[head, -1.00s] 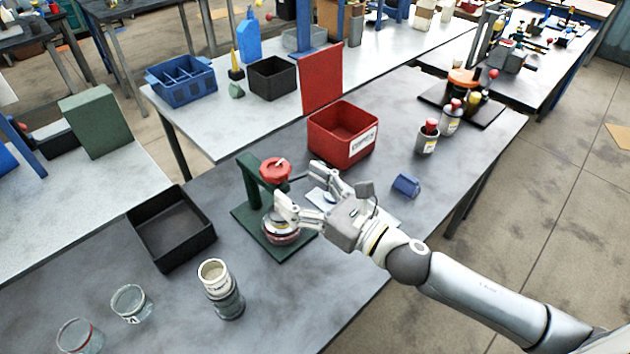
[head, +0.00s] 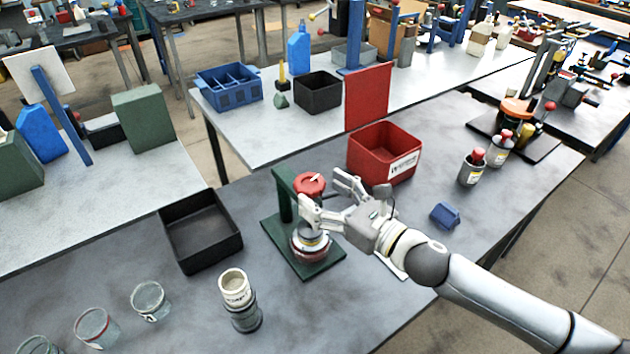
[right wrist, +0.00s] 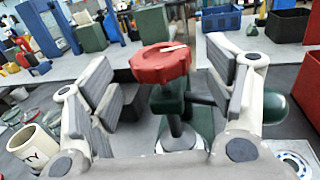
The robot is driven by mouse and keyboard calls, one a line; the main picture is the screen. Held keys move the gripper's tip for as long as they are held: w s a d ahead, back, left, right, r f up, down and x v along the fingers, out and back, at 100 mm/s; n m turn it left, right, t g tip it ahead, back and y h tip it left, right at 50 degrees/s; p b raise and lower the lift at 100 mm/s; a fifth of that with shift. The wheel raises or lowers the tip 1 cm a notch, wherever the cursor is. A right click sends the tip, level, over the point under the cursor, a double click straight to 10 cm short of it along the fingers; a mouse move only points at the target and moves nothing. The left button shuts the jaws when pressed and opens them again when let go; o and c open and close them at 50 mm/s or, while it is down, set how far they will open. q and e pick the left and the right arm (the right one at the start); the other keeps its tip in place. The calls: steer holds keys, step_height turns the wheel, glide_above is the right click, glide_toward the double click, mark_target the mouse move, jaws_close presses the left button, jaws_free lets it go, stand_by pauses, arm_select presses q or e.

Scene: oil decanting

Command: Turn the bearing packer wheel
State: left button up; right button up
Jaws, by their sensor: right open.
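The bearing packer is a green stand (head: 287,198) with a red wheel (head: 310,184) on top and a round bearing cup (head: 311,244) on its base. The wheel also shows in the right wrist view (right wrist: 160,64), with a pale mark on it. My right gripper (head: 323,192) is open and reaches in from the right at the packer. In the right wrist view its padded fingers (right wrist: 170,92) stand left and right of the wheel, which appears between them and a little beyond, with gaps on both sides. My left gripper is out of view.
A black tray (head: 203,262) stands left of the packer, and a red bin (head: 410,172) behind it to the right. A stacked white-topped jar (head: 236,288) and several glass jars (head: 96,328) are at the front. A blue block (head: 445,215) lies to the right.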

mark_target(310, 186)
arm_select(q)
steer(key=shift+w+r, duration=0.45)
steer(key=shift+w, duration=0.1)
arm_select(e)
steer(key=shift+x, duration=1.5)
steer(key=c, duration=1)
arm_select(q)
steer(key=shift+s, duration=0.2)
